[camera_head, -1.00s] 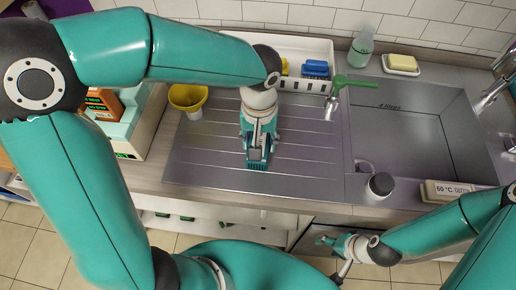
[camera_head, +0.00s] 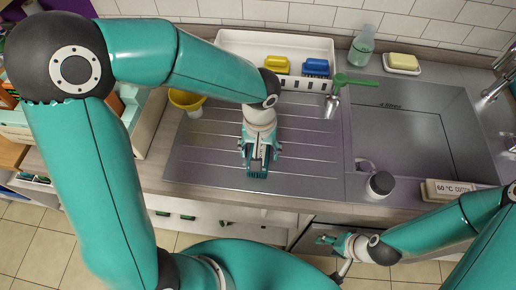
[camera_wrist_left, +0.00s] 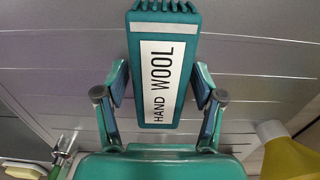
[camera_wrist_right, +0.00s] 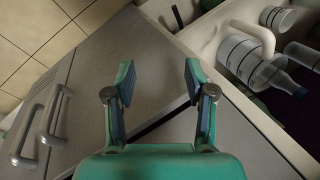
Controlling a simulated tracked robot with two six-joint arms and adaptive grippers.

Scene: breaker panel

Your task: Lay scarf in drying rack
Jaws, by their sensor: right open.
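My right gripper (camera_head: 330,243) is open and empty, low in front of the counter. It also shows in the right wrist view (camera_wrist_right: 158,80).
A white tray (camera_head: 235,42) with a yellow brush (camera_head: 276,62) and a blue brush (camera_head: 315,66) stands behind. A "60 °C" block (camera_head: 447,190) lies at the front edge. Cups and a bottle (camera_wrist_right: 285,80) are below.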

